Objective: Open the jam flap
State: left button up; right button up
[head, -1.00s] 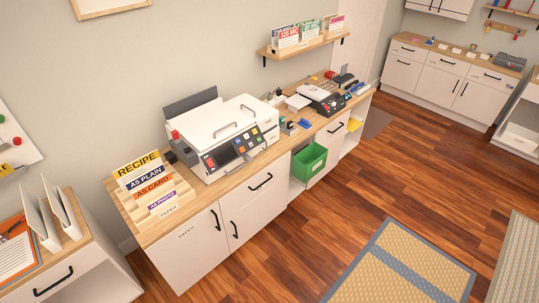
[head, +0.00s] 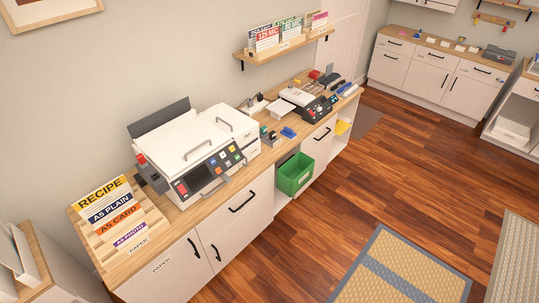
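A white printer (head: 195,150) stands on the long wooden counter, with a dark control panel and coloured buttons on its front. A grey handle (head: 198,151) lies on its top lid, and another shows towards its right end. The lid looks shut. A dark grey panel (head: 158,116) stands up behind it. I cannot tell which part is the jam flap; none is labelled so in view. Neither of my grippers shows in the head view.
A rack of cards (head: 115,215) marked RECIPE stands left of the printer. A laminator-like machine (head: 307,101) and small items sit to its right. A green bin (head: 295,173) is under the counter. The wooden floor (head: 350,210) in front is mostly clear, with a mat (head: 400,270).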

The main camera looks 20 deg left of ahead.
aim_at(250, 153)
jog(key=u, duration=0.1)
jog(key=i, duration=0.65)
jog(key=u, duration=0.9)
jog(key=i, duration=0.5)
jog(key=u, duration=0.6)
